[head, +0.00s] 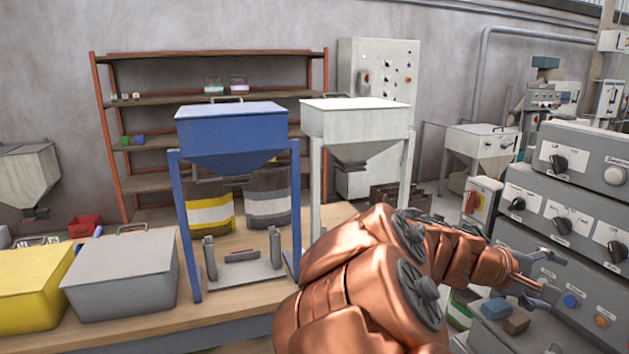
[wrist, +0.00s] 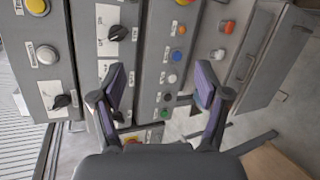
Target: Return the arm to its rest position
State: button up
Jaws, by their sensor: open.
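My copper-coloured arm reaches from the bottom middle to the right in the head view. My gripper (head: 537,286) is at its end, in front of the grey control panel (head: 529,189) at the right. In the wrist view my gripper (wrist: 159,90) has its two purple-padded fingers spread apart with nothing between them. Behind the fingers is the panel face, with black rotary knobs (wrist: 117,33) and a column of coloured buttons (wrist: 177,56). Whether a fingertip touches the panel, I cannot tell.
A wooden table (head: 226,251) carries a blue hopper (head: 232,130), a white hopper (head: 357,121), a grey lidded bin (head: 123,272) and a yellow bin (head: 32,283). Small blue (head: 495,309) and brown (head: 516,324) blocks lie below my gripper. A shelf rack (head: 160,99) stands behind.

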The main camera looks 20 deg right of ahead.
jog(key=s+a+f+y, duration=0.2)
jog(key=a+f+y, duration=0.1)
jog(key=a, duration=0.5)
jog(key=s+a+f+m+y, duration=0.1)
jog(key=s+a+f+y, duration=0.2)
jog(key=a+f, duration=0.3)
jog(key=s+a+f+m+t+y, duration=0.1)
jog(key=s+a+f+y, duration=0.2)
jog(key=a, duration=0.8)
jog(key=shift+s+a+f+y, duration=0.15)
jog(key=shift+a+f+y, duration=0.15)
jog(key=shift+f+y, duration=0.35)
jog(key=s+a+y, duration=0.1)
jog(key=a, duration=0.2)
jog(key=s+a+f+y, duration=0.1)
jog(key=s+a, duration=0.1)
jog(key=a, duration=0.2)
jog(key=s+a+n+y, duration=0.1)
jog(key=a, duration=0.2)
jog(key=shift+s+a+f, duration=0.2)
jog(key=shift+s+a, duration=0.05)
